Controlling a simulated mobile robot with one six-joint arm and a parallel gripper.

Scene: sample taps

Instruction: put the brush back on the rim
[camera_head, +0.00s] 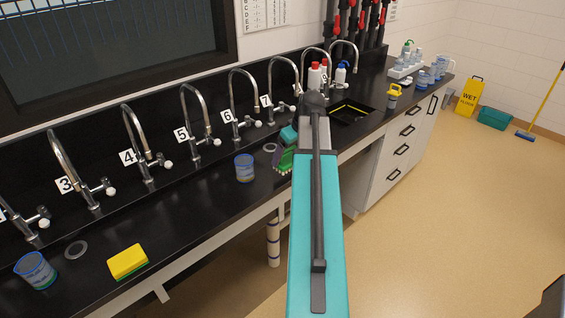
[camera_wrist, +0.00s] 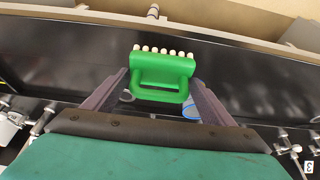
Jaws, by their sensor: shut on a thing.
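A green brush (camera_wrist: 162,72) with a looped handle and a row of pale bristle tufts is between the two dark fingers of my gripper (camera_wrist: 160,84). My gripper is shut on its handle. In the head view the brush (camera_head: 283,162) shows at the left of my arm, over the front part of the black bench, partly hidden by the arm. I cannot tell how high it is above the bench. A sink (camera_head: 350,112) with a black and yellow rim is set in the bench, behind and right of my gripper.
Numbered taps (camera_head: 190,120) line the back of the bench. A blue beaker (camera_head: 244,168) stands just left of the brush. A yellow sponge (camera_head: 128,262) and another blue beaker (camera_head: 36,270) are at the front left. Bottles (camera_head: 315,77) stand behind the sink.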

